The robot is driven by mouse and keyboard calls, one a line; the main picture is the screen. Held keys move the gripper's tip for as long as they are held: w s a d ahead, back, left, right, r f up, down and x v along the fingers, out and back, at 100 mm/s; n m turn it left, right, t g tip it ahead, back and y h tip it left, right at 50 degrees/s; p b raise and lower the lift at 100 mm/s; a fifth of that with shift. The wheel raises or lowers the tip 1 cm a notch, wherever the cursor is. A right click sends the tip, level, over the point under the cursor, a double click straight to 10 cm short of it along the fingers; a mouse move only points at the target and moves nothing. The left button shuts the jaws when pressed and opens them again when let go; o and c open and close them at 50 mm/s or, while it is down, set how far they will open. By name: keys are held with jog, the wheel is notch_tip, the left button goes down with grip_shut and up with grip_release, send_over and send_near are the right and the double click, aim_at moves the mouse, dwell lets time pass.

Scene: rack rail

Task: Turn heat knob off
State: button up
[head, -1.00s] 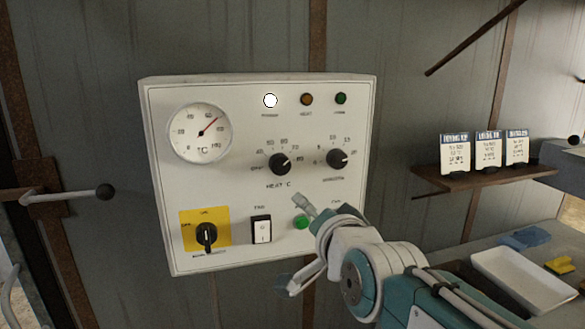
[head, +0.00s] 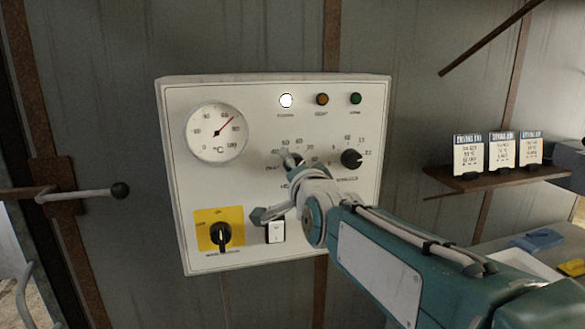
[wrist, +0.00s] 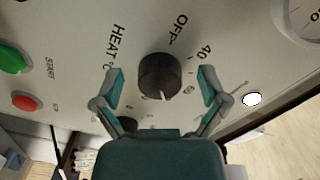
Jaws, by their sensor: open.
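The heat knob (wrist: 160,76) is a dark round knob on the white control panel (head: 350,105). In the wrist view it sits between the two open fingers of my gripper (wrist: 159,88), just ahead of them, with space on both sides. Its white pointer mark points away from the OFF label (wrist: 181,28), toward the palm side. In the head view my gripper (head: 278,186) is in front of the panel and mostly covers the heat knob. Whether the fingers touch the knob cannot be told.
A second black knob (head: 351,159) is to the right. A dial gauge (head: 217,132) is at upper left. The wrist view shows green (wrist: 12,57) and red (wrist: 27,102) buttons.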

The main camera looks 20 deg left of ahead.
jog(key=shift+w+d, duration=0.35)
jog(key=shift+d, duration=0.05)
jog(key=shift+a, duration=0.3)
jog(key=c, duration=1.1)
